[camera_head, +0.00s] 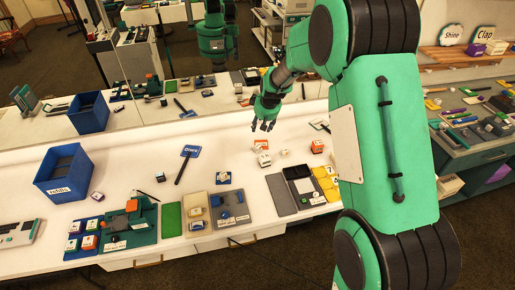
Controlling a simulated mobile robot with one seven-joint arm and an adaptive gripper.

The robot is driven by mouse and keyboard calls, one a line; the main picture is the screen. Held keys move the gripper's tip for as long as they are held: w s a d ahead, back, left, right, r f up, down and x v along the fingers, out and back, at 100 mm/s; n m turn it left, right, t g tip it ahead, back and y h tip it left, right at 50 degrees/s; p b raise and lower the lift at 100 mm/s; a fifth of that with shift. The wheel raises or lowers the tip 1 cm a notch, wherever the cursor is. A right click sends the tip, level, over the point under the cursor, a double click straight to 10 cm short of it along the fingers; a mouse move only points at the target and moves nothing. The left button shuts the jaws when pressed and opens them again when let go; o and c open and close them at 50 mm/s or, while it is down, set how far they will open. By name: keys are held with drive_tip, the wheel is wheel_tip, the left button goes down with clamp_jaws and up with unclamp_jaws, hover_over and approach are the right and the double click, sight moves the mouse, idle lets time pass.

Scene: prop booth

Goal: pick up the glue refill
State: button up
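I cannot tell for sure which small item is the glue refill. Near my gripper (264,127) lie a small red-and-white item (261,145), a white block (264,160), a small whitish item (284,154) and an orange-red piece (317,147). A blue bin labelled "refills" (52,190) stands at the left of the white table (150,180). My gripper hangs above the table behind these items, fingers pointing down. Its fingertips look apart, with nothing visible between them. Its exact height is hard to judge.
A dark sign on a stick (185,160) lies mid-table. Trays and mats, among them a green mat (171,220) and a grey tray (282,194), line the front edge. A mirror behind (130,120) repeats the scene. A crowded side counter (460,155) stands right.

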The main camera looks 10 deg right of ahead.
drive_tip(key=d+x, duration=0.1)
drive_tip(key=x, duration=1)
drive_tip(key=shift+w+d+f+n, duration=0.2)
drive_tip(key=shift+d+f+n, duration=0.1)
hover_over(258, 145)
drive_tip(key=s, duration=0.3)
drive_tip(key=shift+w+a+f+b, duration=0.1)
drive_tip(key=shift+f+b, duration=0.05)
drive_tip(key=shift+f, duration=1.8)
drive_tip(key=shift+w+a+f+b, duration=0.1)
drive_tip(key=shift+f+b, duration=0.05)
drive_tip(key=shift+f, duration=1.85)
drive_tip(key=shift+b+x, duration=0.3)
drive_tip(key=shift+x, duration=2.2)
drive_tip(key=shift+w+d, duration=0.1)
drive_tip(key=shift+d, duration=0.1)
